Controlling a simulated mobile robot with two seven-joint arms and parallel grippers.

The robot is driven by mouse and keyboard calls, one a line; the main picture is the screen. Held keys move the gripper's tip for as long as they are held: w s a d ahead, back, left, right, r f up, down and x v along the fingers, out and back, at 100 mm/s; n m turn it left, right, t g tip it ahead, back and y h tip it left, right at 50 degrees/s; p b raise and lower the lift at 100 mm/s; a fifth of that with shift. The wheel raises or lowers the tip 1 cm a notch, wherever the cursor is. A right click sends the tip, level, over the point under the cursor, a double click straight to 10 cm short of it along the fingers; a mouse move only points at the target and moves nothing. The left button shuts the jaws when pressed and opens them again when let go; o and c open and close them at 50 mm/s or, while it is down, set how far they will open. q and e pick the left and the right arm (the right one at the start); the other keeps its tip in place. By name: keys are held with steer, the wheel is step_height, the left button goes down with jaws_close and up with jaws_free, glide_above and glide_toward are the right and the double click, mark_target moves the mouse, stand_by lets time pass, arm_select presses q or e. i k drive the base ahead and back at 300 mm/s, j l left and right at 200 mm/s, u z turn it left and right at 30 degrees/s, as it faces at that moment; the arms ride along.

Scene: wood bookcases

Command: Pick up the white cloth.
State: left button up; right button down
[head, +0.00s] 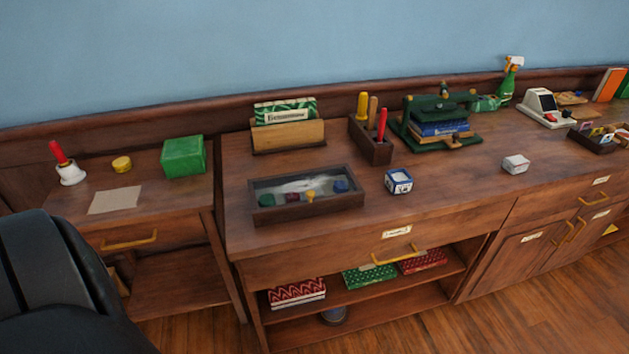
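A flat, off-white square sheet (115,200) lies on the small side table at the left. It looks like a cloth or paper; I cannot tell which. A whitish, crumpled-looking patch (306,185) shows inside the dark, shallow glass-topped case on the main cabinet; I cannot tell whether it is cloth or a reflection. Neither of my grippers is in view.
A red-handled bell (68,165), a yellow tin (122,164) and a green box (183,157) stand behind the sheet. The case (307,207), a patterned cube (399,181) and a small white box (515,164) stand on the cabinet (440,200), with bare wood between them.

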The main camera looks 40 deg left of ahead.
mark_target(516, 164)
steer(key=i+l+u, duration=0.4)
steer(key=i+l, duration=1)
steer(key=l, duration=0.05)
